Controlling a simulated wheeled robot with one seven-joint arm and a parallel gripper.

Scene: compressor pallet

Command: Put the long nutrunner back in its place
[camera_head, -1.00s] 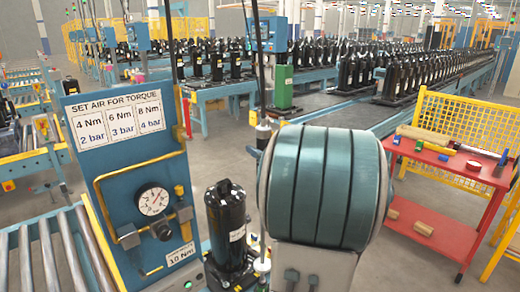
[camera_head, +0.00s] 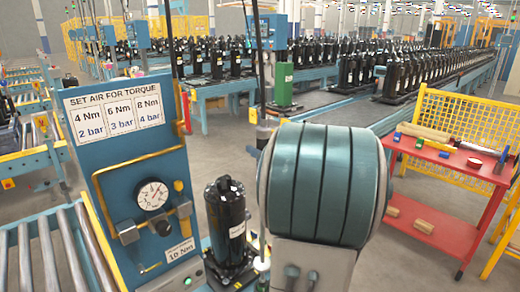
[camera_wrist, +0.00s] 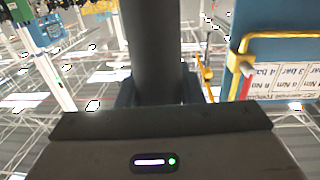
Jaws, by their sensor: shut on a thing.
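In the wrist view a thick dark upright cylinder (camera_wrist: 153,45), which looks like the body of the long nutrunner, stands just beyond my gripper's dark housing. My gripper (camera_wrist: 157,97) is shut on it. The fingertips and the tool's lower end are hidden. In the head view my rounded teal arm link covers the gripper and most of the tool. I cannot tell which place belongs to the nutrunner. A blue panel (camera_head: 85,160) with a torque chart (camera_head: 111,111) and a pressure gauge (camera_head: 152,194) stands left of my arm.
A black compressor (camera_head: 226,215) stands upright between the panel and my arm. Rollers (camera_head: 45,250) lie at the lower left. A red table (camera_head: 455,168) with small parts stands right, before a yellow mesh fence (camera_head: 470,118). Rows of compressors fill the background lines.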

